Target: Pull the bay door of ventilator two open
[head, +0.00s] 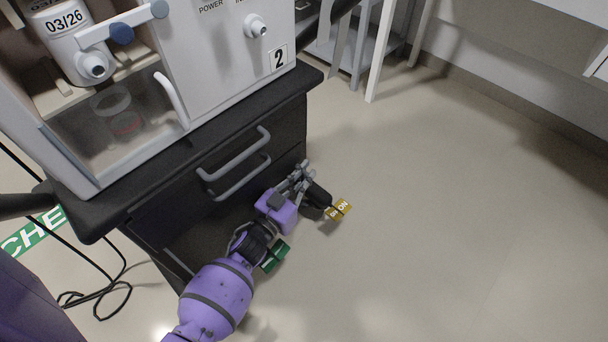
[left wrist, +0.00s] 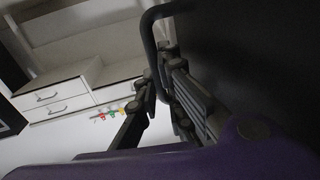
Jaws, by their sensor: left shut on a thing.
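Ventilator two (head: 225,50) is a white unit with a "2" label, on a black cart (head: 285,95). Its clear front panel (head: 110,125) has a white handle and looks closed. The cart front shows two grey bar handles (head: 235,155), one above the other. My left gripper (head: 303,178) is low at the cart's right front side. In the left wrist view, the gripper (left wrist: 160,85) is shut on a dark curved bar handle (left wrist: 147,30) on a dark panel (left wrist: 240,50). The fingers partly hide the handle. I cannot tell how far this panel stands open. The right gripper is out of view.
Dark cables (head: 100,300) lie on the floor at lower left. The floor (head: 450,220) to the right is clear. White table legs (head: 377,50) stand behind.

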